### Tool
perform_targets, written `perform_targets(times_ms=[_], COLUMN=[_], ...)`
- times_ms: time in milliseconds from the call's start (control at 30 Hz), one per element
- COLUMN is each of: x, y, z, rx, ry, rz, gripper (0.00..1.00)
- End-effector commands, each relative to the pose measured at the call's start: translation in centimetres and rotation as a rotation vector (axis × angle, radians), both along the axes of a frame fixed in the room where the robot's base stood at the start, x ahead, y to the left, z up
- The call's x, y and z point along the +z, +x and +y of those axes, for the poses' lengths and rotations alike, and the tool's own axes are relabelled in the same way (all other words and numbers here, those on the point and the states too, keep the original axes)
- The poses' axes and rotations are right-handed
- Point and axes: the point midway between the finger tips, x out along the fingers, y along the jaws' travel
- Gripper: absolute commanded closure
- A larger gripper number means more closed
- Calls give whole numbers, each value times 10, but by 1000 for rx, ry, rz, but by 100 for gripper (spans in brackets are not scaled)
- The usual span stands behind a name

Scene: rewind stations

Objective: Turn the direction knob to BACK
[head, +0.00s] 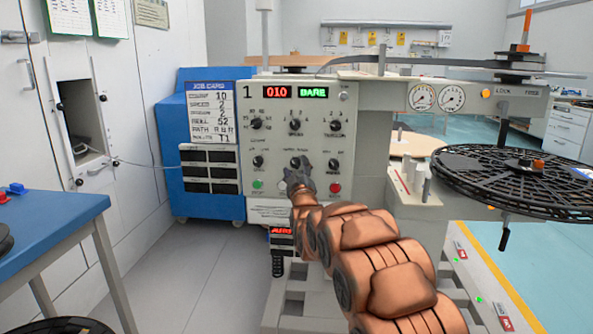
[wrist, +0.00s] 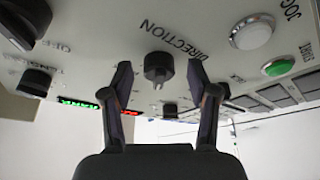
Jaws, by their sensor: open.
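The direction knob (wrist: 158,66) is a small black knob on the light panel, with the word DIRECTION printed beside it in the wrist view. That view shows the panel upside down. My gripper (wrist: 160,74) is open, with one dark finger on each side of the knob and a gap showing on both sides. In the head view my gripper (head: 298,172) is at the lower middle of the panel and partly covers the knob there. I cannot read the knob's setting or a BACK label.
The machine panel (head: 273,137) carries several other knobs, a green button (head: 257,183) and a red button (head: 335,188). A white JOG button (wrist: 252,32) is near the direction knob. A blue cabinet (head: 172,150) stands left, a black reel (head: 510,180) right.

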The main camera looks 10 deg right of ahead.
Motion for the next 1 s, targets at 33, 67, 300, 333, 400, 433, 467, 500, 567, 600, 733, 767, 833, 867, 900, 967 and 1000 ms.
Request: perform_targets(times_ms=[33,67,300,333,400,433,467,500,567,600,733,767,833,867,900,967,1000], x=[0,0,1,1,1,1,1,1,1,1,1,1,1,1,1,1,1], y=[1,2,2,2,2,2,2,2,2,2,2,2,2,2,2,2,2], z=[0,0,0,0,0,0,0,0,0,0,0,0,0,0,0,0,0], rx=[0,-1,0,0,0,0,0,0,0,0,0,0,0,0,0,1,0], ry=[0,0,-1,-1,0,0,0,0,0,0,0,0,0,0,-1,0,0], rz=[0,1,0,0,0,0,0,0,0,0,0,0,0,0,0,1,0], gripper=[40,40,40,40,46,49,52,56,62,66,80,83,90,94,98,100,100])
